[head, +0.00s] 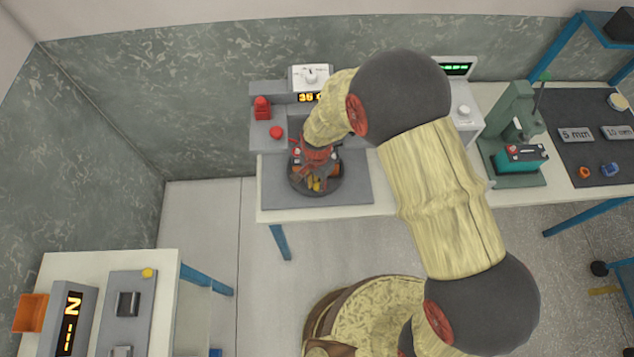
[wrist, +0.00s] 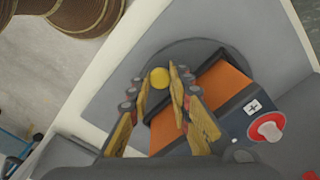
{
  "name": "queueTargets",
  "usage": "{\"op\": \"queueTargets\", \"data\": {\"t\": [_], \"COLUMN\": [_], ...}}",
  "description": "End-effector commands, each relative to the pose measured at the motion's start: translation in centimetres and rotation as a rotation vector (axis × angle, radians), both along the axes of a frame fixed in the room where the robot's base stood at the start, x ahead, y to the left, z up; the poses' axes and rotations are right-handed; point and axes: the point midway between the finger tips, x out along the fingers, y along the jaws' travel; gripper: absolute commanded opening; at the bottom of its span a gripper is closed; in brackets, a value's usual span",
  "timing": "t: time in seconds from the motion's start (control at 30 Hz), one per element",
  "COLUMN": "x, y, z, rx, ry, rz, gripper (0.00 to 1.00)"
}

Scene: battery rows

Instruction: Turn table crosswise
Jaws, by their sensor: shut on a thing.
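The turntable is a round dark disc (head: 335,184) on a grey plate on the back bench. It also shows in the wrist view (wrist: 195,47). An orange and dark block (wrist: 222,92) with a plus label and a red cap lies across the disc. A small yellow knob (wrist: 159,77) stands at the disc's edge. My gripper (head: 316,181) reaches down over the disc; in the wrist view its fingers (wrist: 159,86) are shut on the yellow knob, one on each side. The gripper hides much of the block and disc in the head view.
Behind the disc are a white dial (head: 310,75), a partly covered orange display (head: 309,97) and a red knob (head: 277,132). A green press (head: 512,120) with a teal battery (head: 522,160) stands to the right. A separate table (head: 67,257) is at lower left.

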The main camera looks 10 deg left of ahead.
Motion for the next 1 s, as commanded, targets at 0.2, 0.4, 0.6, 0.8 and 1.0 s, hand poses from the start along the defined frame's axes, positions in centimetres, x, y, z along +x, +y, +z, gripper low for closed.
{"op": "queueTargets", "data": {"t": [0.2,0.4,0.6,0.8,1.0], "x": [0.1,0.1,0.1,0.3,0.5], "y": [0.1,0.1,-0.1,-0.5,-1.1], "z": [0.0,0.1,0.1,0.1,0.1], "rx": [0.001,0.001,0.002,0.002,0.001], "ry": [-0.002,-0.002,-0.002,-0.002,-0.003], "rz": [0.0,0.0,0.014,0.065,0.151], "gripper": [0.0,0.0,0.0,0.0,0.0]}}
